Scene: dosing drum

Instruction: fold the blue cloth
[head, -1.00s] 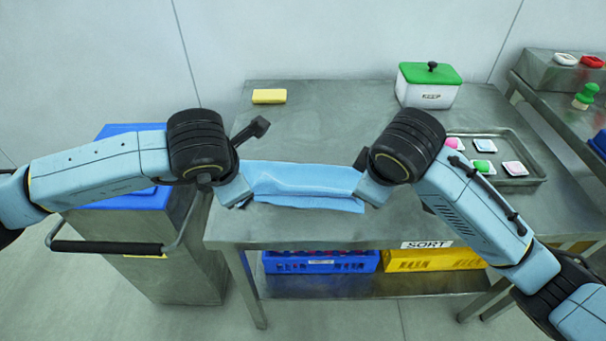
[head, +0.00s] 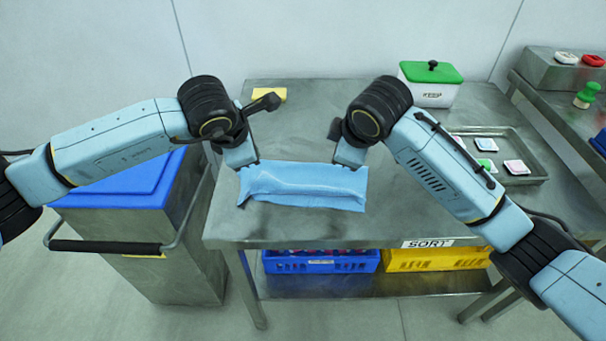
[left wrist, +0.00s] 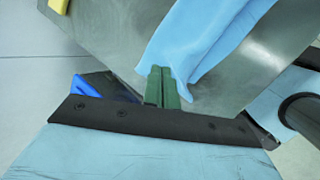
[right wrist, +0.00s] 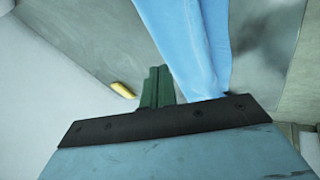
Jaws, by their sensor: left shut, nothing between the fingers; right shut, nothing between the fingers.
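The blue cloth (head: 305,187) lies on the steel table (head: 300,230) near its front edge. It forms a long narrow strip, folded over, with a raised wrinkle along it and a ragged left end. My left gripper (head: 246,166) is shut and empty at the cloth's far left corner. My right gripper (head: 347,166) is shut and empty at its far right corner. The left wrist view shows the closed green fingers (left wrist: 162,86) right by the cloth (left wrist: 200,45). The right wrist view shows closed fingers (right wrist: 157,86) beside the cloth (right wrist: 190,45). I cannot tell whether either touches it.
A yellow block (head: 278,92) lies at the back left, partly hidden by my left arm. A white box with a green lid (head: 430,85) and a tray of small tiles (head: 530,178) are on the right. A blue-lidded bin (head: 120,190) stands left of the table.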

